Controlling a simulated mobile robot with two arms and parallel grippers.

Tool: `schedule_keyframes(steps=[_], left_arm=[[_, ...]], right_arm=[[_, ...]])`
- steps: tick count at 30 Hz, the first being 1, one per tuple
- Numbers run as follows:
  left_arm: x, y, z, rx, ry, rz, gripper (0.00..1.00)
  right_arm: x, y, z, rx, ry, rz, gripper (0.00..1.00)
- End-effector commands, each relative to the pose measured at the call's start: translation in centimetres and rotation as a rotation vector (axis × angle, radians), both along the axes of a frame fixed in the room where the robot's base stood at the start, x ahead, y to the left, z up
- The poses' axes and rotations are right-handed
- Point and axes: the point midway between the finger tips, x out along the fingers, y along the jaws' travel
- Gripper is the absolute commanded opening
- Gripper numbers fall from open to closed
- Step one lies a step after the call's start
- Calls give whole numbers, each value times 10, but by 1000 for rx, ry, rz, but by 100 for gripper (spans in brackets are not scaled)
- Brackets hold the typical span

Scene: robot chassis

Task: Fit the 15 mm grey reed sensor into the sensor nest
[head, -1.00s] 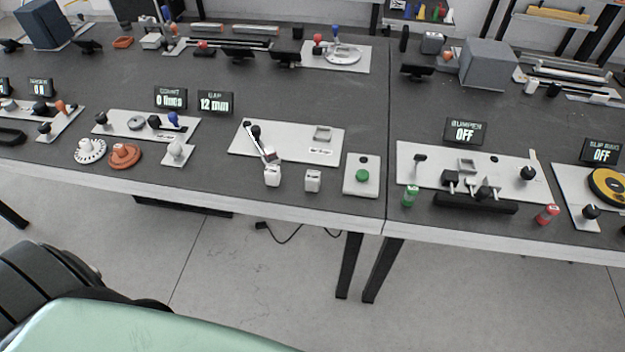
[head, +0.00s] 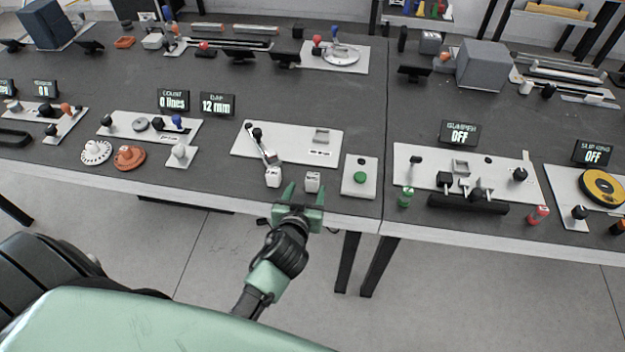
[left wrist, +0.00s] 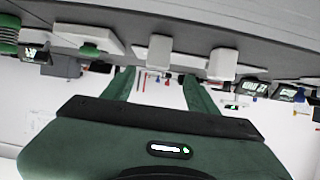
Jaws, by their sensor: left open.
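Two small pale grey-white blocks stand at the table's front edge, a left one (head: 273,178) and a right one (head: 313,182); I cannot read which is the 15 mm reed sensor. My left gripper (head: 304,193) is open and empty at the table edge, just in front of the right block. In the left wrist view the right block (left wrist: 159,52) lies ahead between the fingers (left wrist: 158,90); the left block (left wrist: 222,64) is beside it. My right gripper is out of view.
A green button (head: 361,178) on a white plate is just right of the blocks. Displays reading 0 lines (head: 173,100) and 12 mm (head: 217,104) stand behind. An orange knob (head: 130,157) and a white stand (head: 180,154) are to the left.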

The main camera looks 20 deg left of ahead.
Motion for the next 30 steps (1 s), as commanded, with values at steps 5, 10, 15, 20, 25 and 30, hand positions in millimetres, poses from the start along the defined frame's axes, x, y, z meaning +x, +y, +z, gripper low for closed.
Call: schedule_keyframes(steps=[5,10,15,20,25,30], left_arm=[[19,3,-2,0,-14,-1,58],[35,6,-11,-1,-12,-2,58],[57,9,-23,1,-12,-2,58],[69,12,-30,-2,-12,-3,58],[70,13,-31,-3,-12,-2,58],[70,12,-31,-3,-12,-2,30]], right_arm=[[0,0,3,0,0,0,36],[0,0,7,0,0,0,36],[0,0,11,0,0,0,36],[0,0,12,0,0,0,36],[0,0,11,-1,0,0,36],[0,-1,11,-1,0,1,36]])
